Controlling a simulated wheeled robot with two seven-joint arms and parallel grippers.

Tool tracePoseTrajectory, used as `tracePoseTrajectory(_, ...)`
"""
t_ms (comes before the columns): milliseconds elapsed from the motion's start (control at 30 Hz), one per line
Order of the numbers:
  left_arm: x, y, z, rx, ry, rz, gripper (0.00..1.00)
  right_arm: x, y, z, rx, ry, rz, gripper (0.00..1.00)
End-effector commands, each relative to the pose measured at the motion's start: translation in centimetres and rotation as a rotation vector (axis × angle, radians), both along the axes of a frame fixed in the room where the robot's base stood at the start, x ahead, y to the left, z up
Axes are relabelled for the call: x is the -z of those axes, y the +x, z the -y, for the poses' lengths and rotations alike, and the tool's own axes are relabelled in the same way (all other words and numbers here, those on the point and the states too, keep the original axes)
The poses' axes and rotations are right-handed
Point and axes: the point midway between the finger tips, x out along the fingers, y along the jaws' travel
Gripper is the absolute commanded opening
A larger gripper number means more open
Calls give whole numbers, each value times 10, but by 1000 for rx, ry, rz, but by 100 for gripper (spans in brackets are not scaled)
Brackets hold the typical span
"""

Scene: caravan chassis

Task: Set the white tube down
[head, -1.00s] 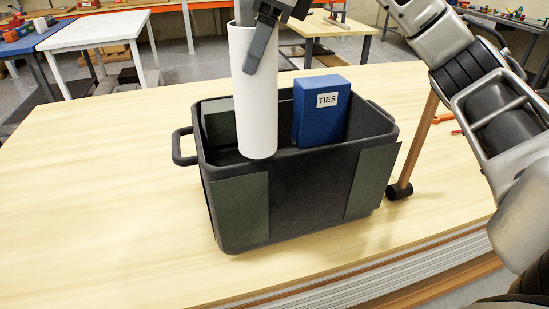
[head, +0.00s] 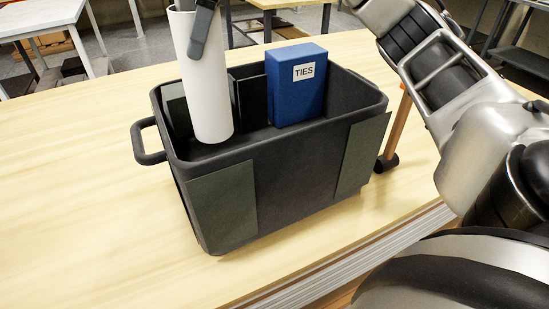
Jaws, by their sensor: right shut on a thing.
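The white tube (head: 205,85) stands nearly upright, slightly tilted, at the left side of the dark bin (head: 295,180). Its lower end shows within the bin's opening, behind the front rim. I cannot tell whether it touches the bin's floor. My right gripper (head: 201,30) is shut on the tube's top end, with one grey finger visible on the tube's near side. The rest of this gripper is cut off by the top edge. My left gripper is not in view.
A blue box labelled TIES (head: 296,88) stands in the bin, right of the tube. A dark upright panel shows between them. A hammer (head: 391,135) stands right of the bin. The wooden tabletop (head: 75,190) is clear at left. My arm fills the right side.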

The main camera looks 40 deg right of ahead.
Motion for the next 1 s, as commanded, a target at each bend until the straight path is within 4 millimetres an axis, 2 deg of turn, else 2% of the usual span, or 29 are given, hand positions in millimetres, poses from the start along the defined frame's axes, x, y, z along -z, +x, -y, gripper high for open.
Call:
tracePoseTrajectory(67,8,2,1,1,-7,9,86,16,0,0,0,0,1,24)
tracePoseTrajectory(233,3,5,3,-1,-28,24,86,33,0,1,1,1,1,24)
tracePoseTrajectory(500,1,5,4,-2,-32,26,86,78,-1,1,0,0,0,24)
tracePoseTrajectory(667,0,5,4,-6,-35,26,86,89,0,0,0,0,1,24)
tracePoseTrajectory(900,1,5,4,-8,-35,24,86,120,0,0,1,1,0,24)
tracePoseTrajectory(1000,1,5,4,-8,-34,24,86,124,0,0,1,1,3,24)
